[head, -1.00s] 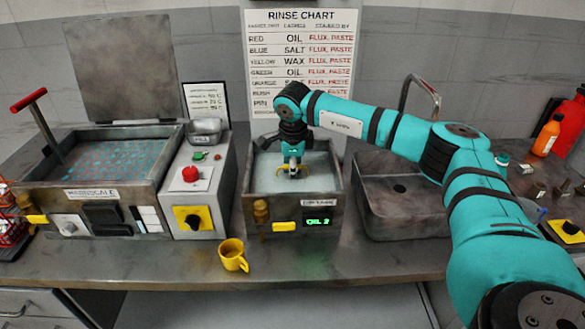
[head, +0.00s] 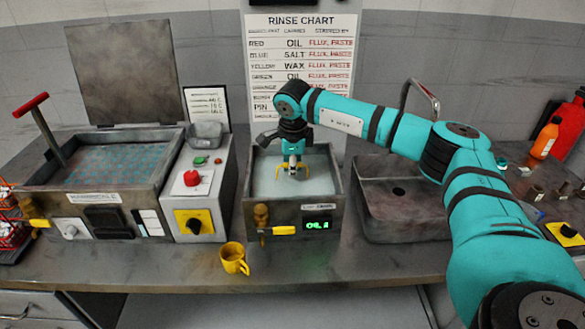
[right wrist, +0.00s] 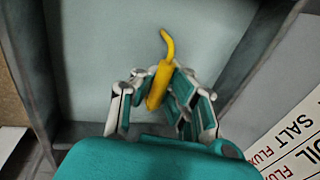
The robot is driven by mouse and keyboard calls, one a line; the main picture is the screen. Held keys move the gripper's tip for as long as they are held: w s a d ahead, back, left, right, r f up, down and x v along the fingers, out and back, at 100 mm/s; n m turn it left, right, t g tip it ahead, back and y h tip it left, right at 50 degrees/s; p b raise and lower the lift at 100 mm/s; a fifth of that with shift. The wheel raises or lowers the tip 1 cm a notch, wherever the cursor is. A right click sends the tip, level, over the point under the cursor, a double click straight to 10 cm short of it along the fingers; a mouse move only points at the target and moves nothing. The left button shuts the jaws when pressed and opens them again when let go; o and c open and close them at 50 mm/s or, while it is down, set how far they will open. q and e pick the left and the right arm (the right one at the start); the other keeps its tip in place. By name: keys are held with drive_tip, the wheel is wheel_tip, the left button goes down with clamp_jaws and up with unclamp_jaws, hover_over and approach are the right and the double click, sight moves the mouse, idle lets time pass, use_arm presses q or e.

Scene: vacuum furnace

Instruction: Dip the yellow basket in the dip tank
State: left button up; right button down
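The dip tank (head: 335,205) is the square metal tank in the middle of the bench, filled with pale liquid. My right gripper (head: 292,160) points down over its middle. In the right wrist view my right gripper (right wrist: 160,90) has its fingers closed on a yellow handle-like part of the yellow basket (right wrist: 161,80). Yellow parts of the basket (head: 280,168) also show just below the fingers in the head view, at the liquid. The rest of the basket is hidden, and how deep it sits cannot be told. My left gripper is out of view.
A larger tank (head: 110,165) with a raised lid stands left, beside a control box (head: 195,200) with a red button. A yellow mug (head: 233,258) stands in front. A sink (head: 405,205) lies right of the dip tank. Red wire baskets (head: 8,235) stand at far left.

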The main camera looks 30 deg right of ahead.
drive_tip(key=w+d+p+v, duration=0.1)
drive_tip(key=w+p+v, duration=0.1)
drive_tip(key=p+v, duration=0.7)
drive_tip(key=w+v, duration=0.1)
drive_tip(key=v, duration=0.4)
drive_tip(key=shift+s+d+r, duration=0.15)
drive_tip(key=shift+d+r, duration=0.15)
drive_tip(key=shift+r, duration=0.1)
drive_tip(key=shift+f, duration=0.1)
idle(1.4)
